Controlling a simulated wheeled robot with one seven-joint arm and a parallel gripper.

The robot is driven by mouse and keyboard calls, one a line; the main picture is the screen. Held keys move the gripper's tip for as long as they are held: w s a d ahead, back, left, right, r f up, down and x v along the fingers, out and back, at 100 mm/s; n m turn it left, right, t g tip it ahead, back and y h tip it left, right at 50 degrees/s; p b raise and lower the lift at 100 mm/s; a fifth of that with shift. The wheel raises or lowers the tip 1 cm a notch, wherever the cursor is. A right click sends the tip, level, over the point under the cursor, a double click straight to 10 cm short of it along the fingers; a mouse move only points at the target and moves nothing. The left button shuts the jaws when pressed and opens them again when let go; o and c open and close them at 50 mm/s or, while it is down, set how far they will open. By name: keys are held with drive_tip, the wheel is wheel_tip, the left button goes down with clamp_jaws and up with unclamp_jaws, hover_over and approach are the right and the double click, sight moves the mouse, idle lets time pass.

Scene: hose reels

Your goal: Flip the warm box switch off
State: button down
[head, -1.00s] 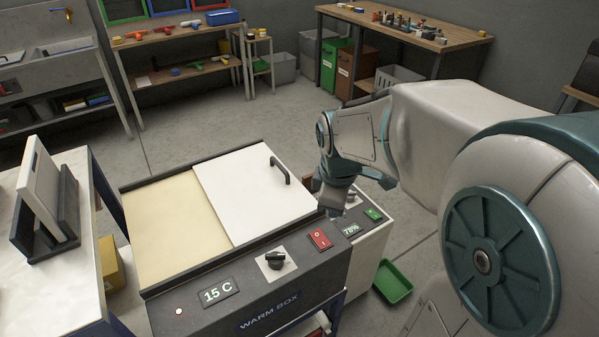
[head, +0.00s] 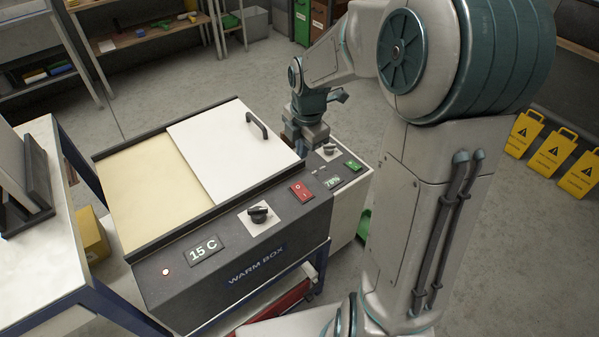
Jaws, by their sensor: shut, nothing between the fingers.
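The warm box (head: 238,262) is a dark cabinet with a cream top and a white sliding lid (head: 225,150). Its front panel carries a red rocker switch (head: 301,191), a black knob (head: 258,214), a 15 C display (head: 206,249) and a small lit red lamp (head: 166,272). Which way the rocker is tipped is too small to tell. My gripper (head: 308,143) is shut and empty. It points down beyond the box's right rear side, behind the switch and apart from it. Its fingertips are partly hidden.
A white unit with a green switch (head: 353,165), a knob (head: 329,150) and a percent display (head: 333,182) stands against the box's right side, close to my gripper. A white-topped table (head: 50,265) is at left.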

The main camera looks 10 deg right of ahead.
sight(298, 187)
drive_tip(key=f, duration=0.4)
drive_tip(key=w+f, duration=0.1)
drive_tip(key=f, duration=0.8)
drive_tip(key=shift+w+a+f+b, duration=0.25)
drive_tip(key=shift+a+f+b, duration=0.1)
